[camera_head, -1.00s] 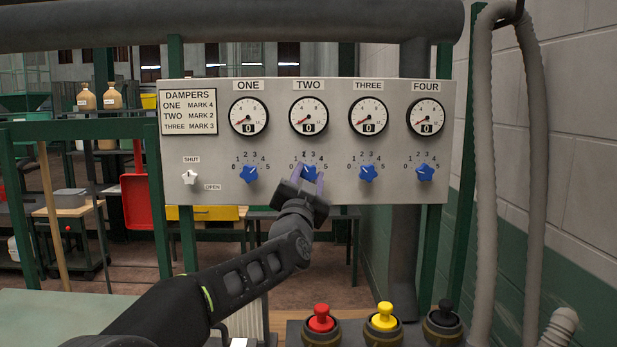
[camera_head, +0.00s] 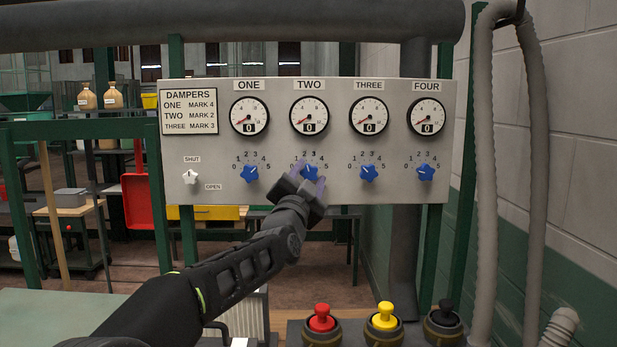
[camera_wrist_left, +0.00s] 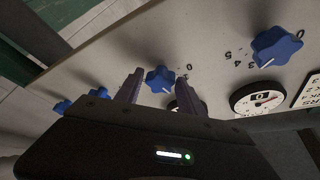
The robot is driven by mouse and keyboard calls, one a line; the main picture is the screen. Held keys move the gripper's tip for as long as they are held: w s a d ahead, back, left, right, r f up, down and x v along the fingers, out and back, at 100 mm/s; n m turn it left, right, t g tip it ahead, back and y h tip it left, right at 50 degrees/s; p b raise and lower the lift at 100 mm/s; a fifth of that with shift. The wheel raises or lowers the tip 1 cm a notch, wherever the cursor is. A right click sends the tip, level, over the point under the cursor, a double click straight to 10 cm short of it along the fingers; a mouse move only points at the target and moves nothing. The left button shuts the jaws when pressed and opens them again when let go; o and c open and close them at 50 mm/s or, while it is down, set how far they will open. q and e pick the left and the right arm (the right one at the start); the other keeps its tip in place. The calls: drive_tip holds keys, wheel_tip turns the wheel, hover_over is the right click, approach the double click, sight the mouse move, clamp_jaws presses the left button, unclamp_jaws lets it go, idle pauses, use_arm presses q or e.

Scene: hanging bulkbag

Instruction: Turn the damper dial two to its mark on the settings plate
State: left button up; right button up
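The blue star-shaped damper dial two (camera_head: 310,172) sits on the grey panel under the TWO gauge (camera_head: 309,116), which reads 0. My left gripper (camera_head: 309,178) is at this dial with one finger on either side. In the left wrist view the dial (camera_wrist_left: 160,79) shows between the two fingertips (camera_wrist_left: 160,82), with what look like small gaps; contact is hard to tell. Its white pointer line shows there, but I cannot read which mark it points at. The settings plate (camera_head: 189,112) gives TWO as MARK 2. My right gripper is not in view.
Dial one (camera_head: 250,173) and dial three (camera_head: 368,173) flank dial two closely; dial four (camera_head: 426,173) is further right. A white shut/open knob (camera_head: 190,177) is at left. Red (camera_head: 321,318), yellow (camera_head: 384,316) and black (camera_head: 446,313) knobs stand below. A grey pipe (camera_head: 230,24) crosses above.

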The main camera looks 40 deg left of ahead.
use_arm(q)
drive_tip(key=shift+o, duration=1.1)
drive_tip(key=shift+s, duration=0.1)
drive_tip(key=b+v, duration=0.2)
drive_tip(key=v, duration=0.5)
drive_tip(key=shift+s, duration=0.25)
drive_tip(key=shift+d+f, duration=0.15)
